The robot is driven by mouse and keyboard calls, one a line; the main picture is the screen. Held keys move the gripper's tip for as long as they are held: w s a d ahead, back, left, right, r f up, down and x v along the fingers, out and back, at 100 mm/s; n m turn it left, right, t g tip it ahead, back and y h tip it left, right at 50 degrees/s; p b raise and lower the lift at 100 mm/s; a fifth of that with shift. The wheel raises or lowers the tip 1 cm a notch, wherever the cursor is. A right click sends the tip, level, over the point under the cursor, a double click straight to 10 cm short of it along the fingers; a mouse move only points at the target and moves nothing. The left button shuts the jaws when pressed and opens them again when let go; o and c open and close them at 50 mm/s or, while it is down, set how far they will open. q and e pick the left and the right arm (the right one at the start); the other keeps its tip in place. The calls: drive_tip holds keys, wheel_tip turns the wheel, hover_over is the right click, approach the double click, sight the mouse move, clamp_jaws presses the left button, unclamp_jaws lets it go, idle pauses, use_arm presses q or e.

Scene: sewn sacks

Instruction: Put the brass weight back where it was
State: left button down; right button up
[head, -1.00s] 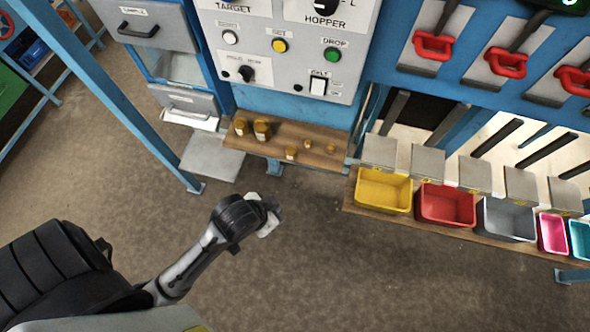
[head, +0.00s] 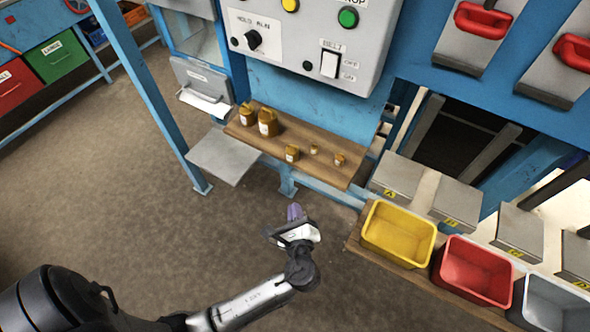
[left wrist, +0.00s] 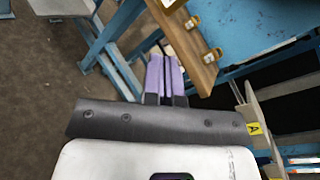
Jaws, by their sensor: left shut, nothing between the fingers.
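Several brass weights of different sizes stand on a wooden shelf (head: 328,171) below the control panel. Two larger ones, a left weight (head: 246,114) and a right weight (head: 267,122), stand at its left end. Three smaller ones, a front weight (head: 292,153), a tiny weight (head: 314,149) and a right-hand weight (head: 339,160), stand further right. I cannot tell which one the task means. My left gripper (head: 295,211) has purple fingers, shut and empty, in front of and below the shelf. In the left wrist view the fingers (left wrist: 165,72) point toward the shelf edge, where a weight (left wrist: 213,55) shows. My right gripper is not in view.
A grey plate (head: 224,157) sticks out left of the shelf beside a blue post (head: 147,95). A yellow bin (head: 399,234) and a red bin (head: 474,270) stand on a ledge at right. The floor in front of the shelf is clear.

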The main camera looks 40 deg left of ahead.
use_arm(q)
drive_tip(key=r+m, duration=0.1)
drive_tip(key=m, duration=0.2)
drive_tip(key=m+t+b, duration=0.1)
drive_tip(key=m+b, duration=0.2)
drive_tip(key=m, duration=0.1)
approach(292, 157)
drive_tip(key=x, duration=0.5)
drive_tip(key=shift+w+a, duration=0.25)
drive_tip(key=shift+w, duration=0.1)
drive_tip(key=shift+x, duration=0.85)
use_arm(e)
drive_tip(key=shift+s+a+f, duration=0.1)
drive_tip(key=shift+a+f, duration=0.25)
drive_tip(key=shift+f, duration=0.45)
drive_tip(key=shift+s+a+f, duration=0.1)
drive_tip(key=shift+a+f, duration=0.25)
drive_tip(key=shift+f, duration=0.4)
